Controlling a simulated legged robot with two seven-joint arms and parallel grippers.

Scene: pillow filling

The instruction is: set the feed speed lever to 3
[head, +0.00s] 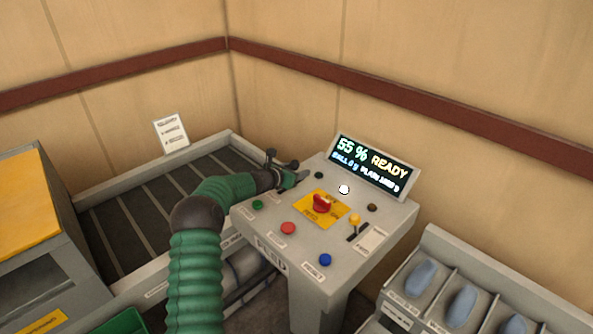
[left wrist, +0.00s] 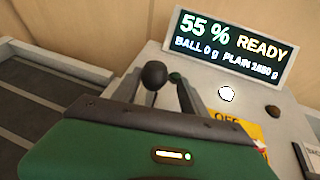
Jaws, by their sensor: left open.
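The grey control console (head: 262,222) stands in the middle of the head view. A lever with a yellow knob (head: 354,218) rises from a dark slot in its right part, beside a white label (head: 373,239); I cannot read its setting. My left gripper (head: 289,172) is open at the console's back left edge, away from the yellow knob. In the left wrist view a dark round knob (left wrist: 153,75) on a short stalk stands in front of the gripper; I cannot tell which control it is. My right gripper is not in view.
The display (head: 372,167) reads 55 % READY. A red knob (head: 322,203) on a yellow plate and several coloured buttons, including a blue one (head: 325,260), crowd the console top. A slatted bed (head: 150,205) lies left; bins with blue-grey pieces (head: 462,305) stand right.

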